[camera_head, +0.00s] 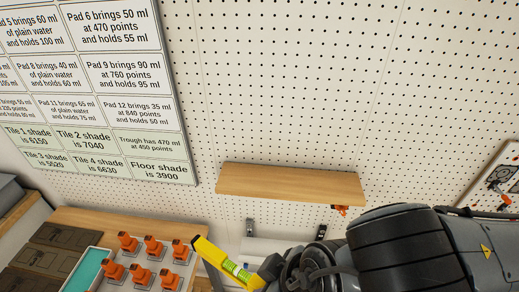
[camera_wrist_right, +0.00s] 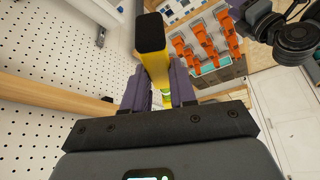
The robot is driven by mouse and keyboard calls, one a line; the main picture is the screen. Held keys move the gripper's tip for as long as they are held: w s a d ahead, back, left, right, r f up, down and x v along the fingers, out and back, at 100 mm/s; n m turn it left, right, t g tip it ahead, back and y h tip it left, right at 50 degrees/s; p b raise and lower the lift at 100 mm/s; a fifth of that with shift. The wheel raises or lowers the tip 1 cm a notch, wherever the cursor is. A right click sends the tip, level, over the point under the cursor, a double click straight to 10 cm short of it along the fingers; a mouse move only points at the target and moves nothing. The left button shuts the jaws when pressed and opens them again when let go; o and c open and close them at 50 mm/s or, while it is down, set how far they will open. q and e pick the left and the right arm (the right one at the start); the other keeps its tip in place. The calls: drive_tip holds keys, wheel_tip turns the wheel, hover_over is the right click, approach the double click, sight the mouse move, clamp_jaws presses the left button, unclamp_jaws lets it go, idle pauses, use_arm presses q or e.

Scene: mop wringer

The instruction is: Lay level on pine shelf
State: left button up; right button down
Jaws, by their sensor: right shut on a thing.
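The pine shelf (camera_head: 290,185) is a plain wooden board on the white pegboard, and its visible top is bare. A wooden edge, probably the shelf, shows at left in the wrist view (camera_wrist_right: 55,97). The yellow level (camera_head: 225,264) with a green vial is tilted, below and left of the shelf in the head view. In the wrist view the level (camera_wrist_right: 153,62) shows its black end cap. My right gripper (camera_wrist_right: 160,90) is shut on the level, one finger on each side. A dark part at the wrist view's top right looks like my left gripper (camera_wrist_right: 262,18); its jaws are unclear.
A sign board (camera_head: 110,80) hangs at upper left. A small orange item (camera_head: 341,210) hangs under the shelf's right end.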

drive_tip(key=a+r+m, duration=0.1)
drive_tip(key=a+r, duration=0.3)
drive_tip(key=a, duration=0.4)
drive_tip(key=a+r+m, duration=0.1)
drive_tip(key=a+r, duration=0.2)
drive_tip(key=a, duration=0.6)
drive_tip(key=w+a+r+m+t, duration=0.1)
drive_tip(key=a+r, duration=0.3)
drive_tip(key=a, duration=0.5)
drive_tip(key=shift+r+h, duration=0.3)
drive_tip(key=shift+h, duration=0.1)
